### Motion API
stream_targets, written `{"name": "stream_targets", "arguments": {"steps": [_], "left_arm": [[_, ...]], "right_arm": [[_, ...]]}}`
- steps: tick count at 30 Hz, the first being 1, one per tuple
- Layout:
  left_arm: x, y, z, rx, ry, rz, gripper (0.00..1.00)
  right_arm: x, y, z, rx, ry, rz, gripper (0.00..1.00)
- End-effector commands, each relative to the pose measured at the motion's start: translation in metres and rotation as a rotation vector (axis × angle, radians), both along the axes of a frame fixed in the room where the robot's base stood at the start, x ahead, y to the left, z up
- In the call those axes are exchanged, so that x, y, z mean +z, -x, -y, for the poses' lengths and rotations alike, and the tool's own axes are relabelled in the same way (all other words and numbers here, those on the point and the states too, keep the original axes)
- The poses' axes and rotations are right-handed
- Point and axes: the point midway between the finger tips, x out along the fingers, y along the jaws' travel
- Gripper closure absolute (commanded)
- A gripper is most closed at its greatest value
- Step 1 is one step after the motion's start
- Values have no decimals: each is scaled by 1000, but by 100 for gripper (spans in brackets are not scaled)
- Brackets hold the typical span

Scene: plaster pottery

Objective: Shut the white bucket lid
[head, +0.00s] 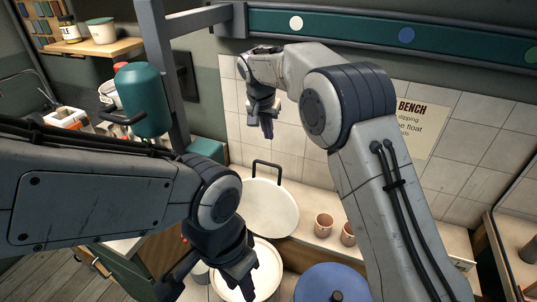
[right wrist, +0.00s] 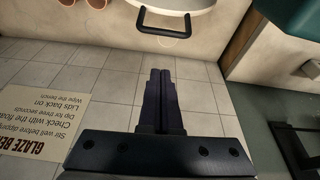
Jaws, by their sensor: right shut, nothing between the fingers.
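The white lid (head: 268,207) stands raised behind the white bucket (head: 268,262), with its black handle at the upper edge near the tiled wall. The bucket's open mouth shows in the head view, partly hidden by my left gripper (head: 210,286). That gripper is over the bucket's left side with its fingers spread. My right gripper (head: 266,132) is shut and empty, in front of the tiles above the lid. In the right wrist view the shut fingers (right wrist: 160,100) point toward the lid's black handle (right wrist: 165,32), apart from it.
A blue lid (head: 325,285) with a dark knob is right of the bucket. Small pinkish cups (head: 323,225) stand on the ledge. A teal tank (head: 142,100) and a grey post are at the left. A sign (head: 418,118) hangs on the tiles.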

Motion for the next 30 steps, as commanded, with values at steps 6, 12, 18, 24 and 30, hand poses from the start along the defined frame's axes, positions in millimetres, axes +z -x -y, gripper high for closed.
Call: {"name": "stream_targets", "arguments": {"steps": [6,12,18,24,30], "left_arm": [[3,0,0,0,0,0,66],[15,0,0,0,0,0,66],[32,0,0,1,0,0,66],[47,0,0,-2,0,0,66],[57,0,0,-4,0,0,66]], "right_arm": [[-9,-20,6,-57,0,22,100],[-37,-29,10,-56,2,18,100],[-77,-42,16,-56,1,17,100],[-94,-36,12,-52,-1,22,100],[-96,-18,5,-53,-1,21,100]]}}
